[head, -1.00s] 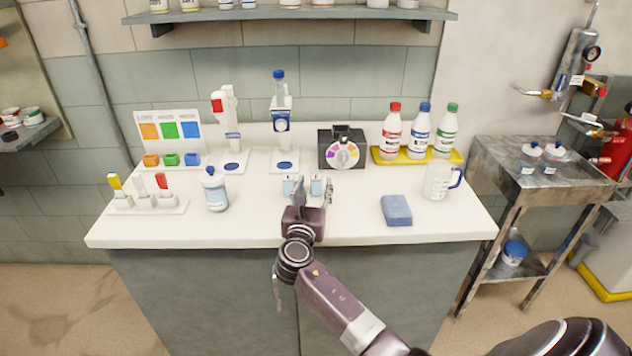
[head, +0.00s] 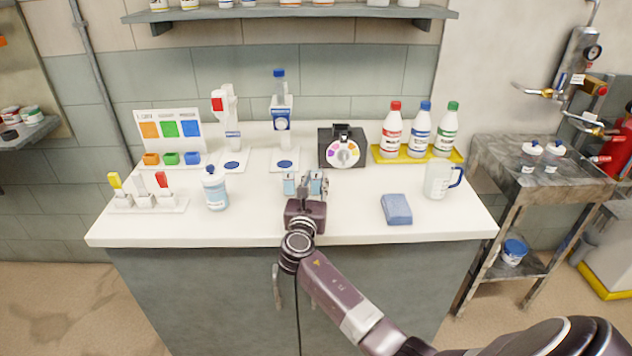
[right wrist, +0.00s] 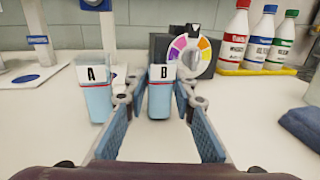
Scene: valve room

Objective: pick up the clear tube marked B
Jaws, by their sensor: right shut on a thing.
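The clear tube marked B (right wrist: 160,98) shows in the right wrist view, upright on the white counter, with pale blue liquid and a white label. It also shows small in the head view (head: 316,186). My right gripper (right wrist: 160,92) has one finger on each side of tube B and is shut on it. The clear tube marked A (right wrist: 96,98) stands just to the left, outside the left finger, and shows in the head view (head: 289,184). My left gripper is not in view.
A black box with a colour dial (head: 343,152) stands behind the tubes. A blue-labelled bottle (head: 215,190) stands left. Three capped bottles (head: 421,130) sit in a yellow tray at the back.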

